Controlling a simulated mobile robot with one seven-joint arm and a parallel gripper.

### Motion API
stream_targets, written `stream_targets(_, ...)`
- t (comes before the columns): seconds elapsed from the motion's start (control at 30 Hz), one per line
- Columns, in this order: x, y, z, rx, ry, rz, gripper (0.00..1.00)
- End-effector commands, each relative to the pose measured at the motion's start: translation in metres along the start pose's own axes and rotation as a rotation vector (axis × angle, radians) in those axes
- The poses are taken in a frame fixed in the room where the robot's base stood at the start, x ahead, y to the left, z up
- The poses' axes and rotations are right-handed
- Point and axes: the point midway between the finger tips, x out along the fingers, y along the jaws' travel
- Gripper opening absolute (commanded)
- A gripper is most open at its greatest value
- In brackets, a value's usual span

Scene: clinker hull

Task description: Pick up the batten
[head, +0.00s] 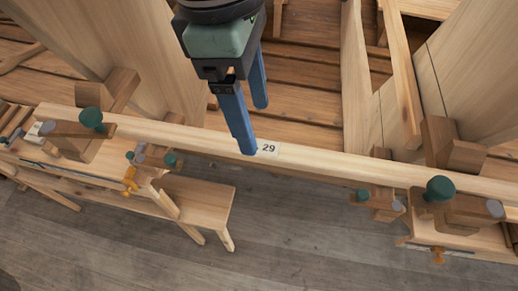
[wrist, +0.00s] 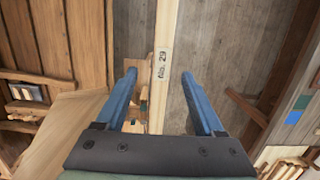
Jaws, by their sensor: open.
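The batten (head: 330,161) is a long pale wooden strip crossing the head view from upper left to lower right. In the wrist view the batten (wrist: 165,28) runs lengthwise between the spread fingers of my gripper (wrist: 159,74), with clear space on both sides. The label (wrist: 162,63) lies just beyond the fingertips. I cannot tell the exact height of the fingertips against the batten.
Wooden clamps with green knobs stand along the batten at left (head: 92,118) and right (head: 440,189). A wooden bench (head: 200,200) stands below at left on the grey plank floor (head: 300,240). Hull planking and upright frames (head: 355,80) rise behind the batten.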

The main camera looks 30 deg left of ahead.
Motion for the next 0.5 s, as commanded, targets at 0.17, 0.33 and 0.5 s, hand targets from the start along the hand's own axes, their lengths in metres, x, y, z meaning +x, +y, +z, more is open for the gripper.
stream_targets(0.17, 0.008, -0.001, -0.001, 0.001, 0.001, 0.000, 0.70)
stream_targets(0.33, 0.027, -0.002, -0.004, 0.001, 0.003, 0.001, 0.70)
stream_targets(0.5, 0.047, -0.003, -0.005, 0.002, 0.002, 0.001, 0.70)
